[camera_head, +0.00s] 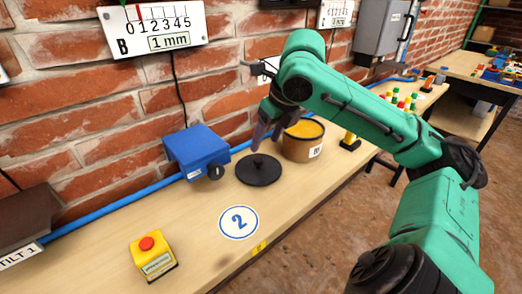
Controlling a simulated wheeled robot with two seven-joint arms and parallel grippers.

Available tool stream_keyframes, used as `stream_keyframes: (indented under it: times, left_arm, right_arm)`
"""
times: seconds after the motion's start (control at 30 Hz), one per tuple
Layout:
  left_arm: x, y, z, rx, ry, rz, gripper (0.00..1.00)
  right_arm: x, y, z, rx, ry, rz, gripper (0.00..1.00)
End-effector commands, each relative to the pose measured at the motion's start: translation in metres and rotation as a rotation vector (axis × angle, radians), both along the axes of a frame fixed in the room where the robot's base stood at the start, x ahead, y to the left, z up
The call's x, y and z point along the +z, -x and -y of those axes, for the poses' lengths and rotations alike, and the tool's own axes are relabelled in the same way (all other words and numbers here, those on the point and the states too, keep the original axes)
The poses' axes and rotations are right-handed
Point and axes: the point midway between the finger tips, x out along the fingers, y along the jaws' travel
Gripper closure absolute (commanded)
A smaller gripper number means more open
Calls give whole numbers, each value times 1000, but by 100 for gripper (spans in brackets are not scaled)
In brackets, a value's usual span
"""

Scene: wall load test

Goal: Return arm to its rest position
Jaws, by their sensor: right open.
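My right arm (370,115) is green with dark joints and comes in from the right, reaching over the bench. My right gripper (262,135) hangs from its wrist above a black round disc with a small knob (259,170). The gripper is open and holds nothing that I can see; its fingertips are small and partly blurred. It is close to the disc's knob, and I cannot tell whether they touch. My left gripper is not in view.
A brown pot with yellow contents (303,143) stands right of the disc. A blue box (197,152) is left of it. A yellow box with a red button (153,256) and a round "2" label (239,222) are on the bench (205,232). A brick wall (110,100) runs behind.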

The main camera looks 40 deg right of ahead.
Motion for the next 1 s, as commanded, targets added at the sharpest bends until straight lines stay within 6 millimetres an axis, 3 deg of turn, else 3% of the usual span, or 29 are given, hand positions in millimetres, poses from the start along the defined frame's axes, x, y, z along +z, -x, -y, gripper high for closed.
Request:
stream_keyframes:
  times: [0.03, 0.2, 0.8, 0.87, 1.0]
  left_arm:
    - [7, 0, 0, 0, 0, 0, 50]
    - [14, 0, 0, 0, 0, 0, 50]
    - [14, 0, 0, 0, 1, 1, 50]
    - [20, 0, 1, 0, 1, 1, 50]
    - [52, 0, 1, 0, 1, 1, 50]
  right_arm:
    - [17, 4, 0, -2, 2, 5, 34]
    - [42, 16, 0, -2, 1, 1, 34]
    - [44, 18, 0, 0, 0, -1, 34]
    - [50, 18, 0, 0, 0, 0, 34]
    - [82, 18, 0, 0, 0, 0, 34]
